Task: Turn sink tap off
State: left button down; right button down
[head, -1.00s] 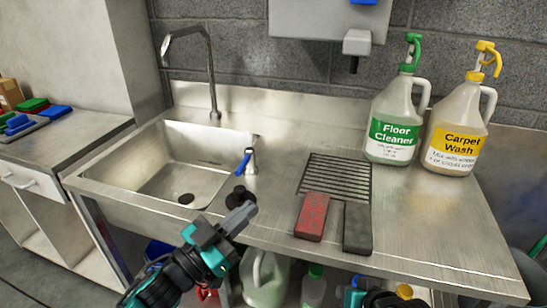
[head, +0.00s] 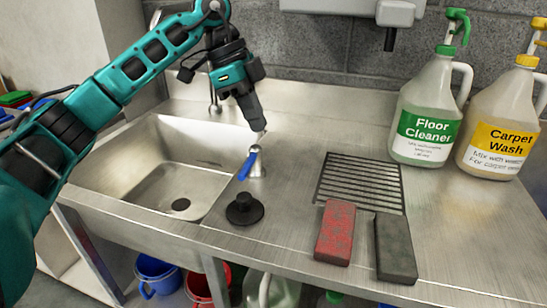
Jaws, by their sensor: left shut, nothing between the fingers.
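The tap control is a short metal post (head: 257,163) with a blue lever (head: 247,166), on the counter at the right rim of the steel sink (head: 150,185). The lever points down and left, toward the front. My left gripper (head: 260,130) points down from above, shut and empty, with its tips just above and behind the post. I cannot tell whether they touch it. The tap spout is mostly hidden behind my left arm; its base (head: 215,108) shows at the back of the sink. No water stream is clearly visible. My right gripper is out of view.
A black plug (head: 245,209) sits on the counter in front of the lever. A red pad (head: 335,232) and a dark grey pad (head: 395,248) lie by the drain grooves (head: 360,183). Floor Cleaner (head: 425,110) and Carpet Wash (head: 505,120) jugs stand at the back right.

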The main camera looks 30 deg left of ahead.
aim_at(249, 165)
pick_arm(q)
notch_tip(249, 165, down, 10)
jog(key=shift+w+r+b, duration=0.1)
jog(key=shift+r+b, duration=0.05)
jog(key=shift+b, duration=1)
jog(key=shift+a, duration=0.55)
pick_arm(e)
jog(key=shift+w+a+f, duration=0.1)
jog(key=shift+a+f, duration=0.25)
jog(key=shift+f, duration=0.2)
